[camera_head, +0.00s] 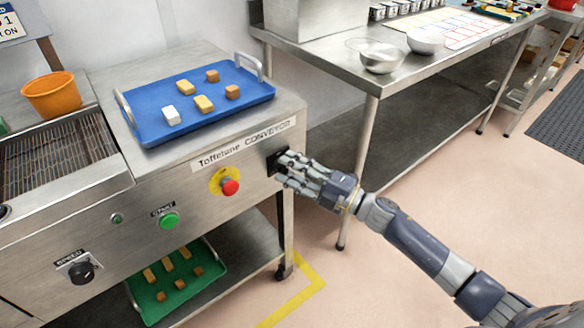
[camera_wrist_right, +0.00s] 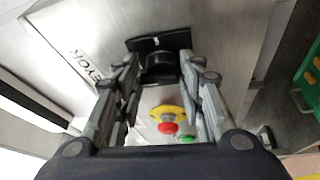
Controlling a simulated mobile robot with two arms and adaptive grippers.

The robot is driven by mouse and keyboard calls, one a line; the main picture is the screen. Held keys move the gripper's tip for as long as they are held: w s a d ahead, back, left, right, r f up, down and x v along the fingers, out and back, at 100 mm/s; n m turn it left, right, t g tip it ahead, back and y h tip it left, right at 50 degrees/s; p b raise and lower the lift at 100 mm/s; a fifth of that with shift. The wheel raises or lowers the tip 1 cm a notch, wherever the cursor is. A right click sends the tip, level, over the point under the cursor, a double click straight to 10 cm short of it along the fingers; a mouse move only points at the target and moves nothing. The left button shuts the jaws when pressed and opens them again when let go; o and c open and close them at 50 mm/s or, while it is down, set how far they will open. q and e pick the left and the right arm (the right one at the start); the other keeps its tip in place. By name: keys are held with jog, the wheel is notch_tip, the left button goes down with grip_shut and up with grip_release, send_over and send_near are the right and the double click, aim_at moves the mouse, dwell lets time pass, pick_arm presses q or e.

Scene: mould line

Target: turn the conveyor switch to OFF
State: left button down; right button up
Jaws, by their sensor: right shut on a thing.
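The conveyor switch is a black rotary knob (camera_wrist_right: 160,68) on a dark plate (camera_wrist_right: 158,42), at the right end of the steel front panel. In the head view its plate (camera_head: 273,163) is mostly hidden behind my fingers. My right gripper (camera_head: 283,163) reaches in from the right and is shut on the knob. In the wrist view the fingers of the right gripper (camera_wrist_right: 160,76) lie on both sides of the knob. A small light mark shows on the plate, but I cannot read the switch position. My left gripper is not in view.
Left of the switch are a red stop button (camera_head: 231,187) on yellow, a green START button (camera_head: 169,220) and a SPEED knob (camera_head: 81,271). A blue tray (camera_head: 150,128) with several sweets sits on top. A steel table (camera_head: 372,82) stands right. Floor between is clear.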

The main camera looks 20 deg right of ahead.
jog(key=shift+s+a+f, duration=0.1)
jog(key=shift+s+f, duration=0.05)
jog(key=shift+f, duration=0.4)
jog(key=o, duration=0.9)
jog(key=shift+r, duration=0.1)
jog(key=shift+r, duration=0.2)
jog(key=v, duration=1.2)
jog(key=shift+r, duration=0.1)
